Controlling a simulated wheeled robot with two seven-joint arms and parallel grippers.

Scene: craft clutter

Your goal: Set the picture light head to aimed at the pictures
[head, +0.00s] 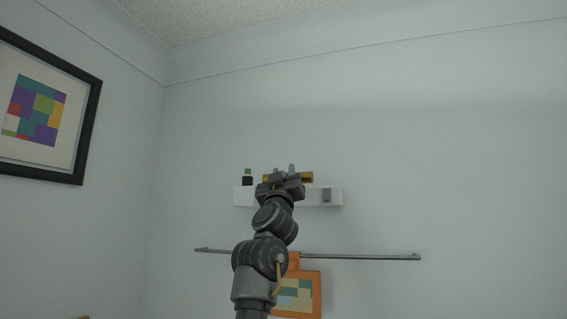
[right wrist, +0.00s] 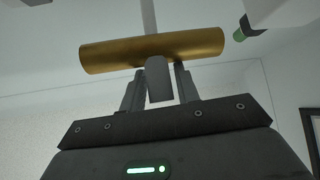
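The picture light head is a gold cylinder (right wrist: 150,50) across the top of the right wrist view, with a thin grey stem above and a grey tab (right wrist: 159,78) below. In the head view the gold head (head: 306,177) shows only at its right and left ends, above a white ledge. My right gripper (right wrist: 160,75) has its fingers on either side of the grey tab, with narrow gaps seeming to show; in the head view the gripper (head: 284,170) covers the head's middle. My left gripper is out of view.
The white wall ledge (head: 330,203) carries a dark bottle with a green top (head: 247,178) and a grey block (head: 327,195). Below are a thin rail (head: 360,257) and an orange-framed picture (head: 316,290). A black-framed picture (head: 93,120) hangs on the left wall. The right wall area is clear.

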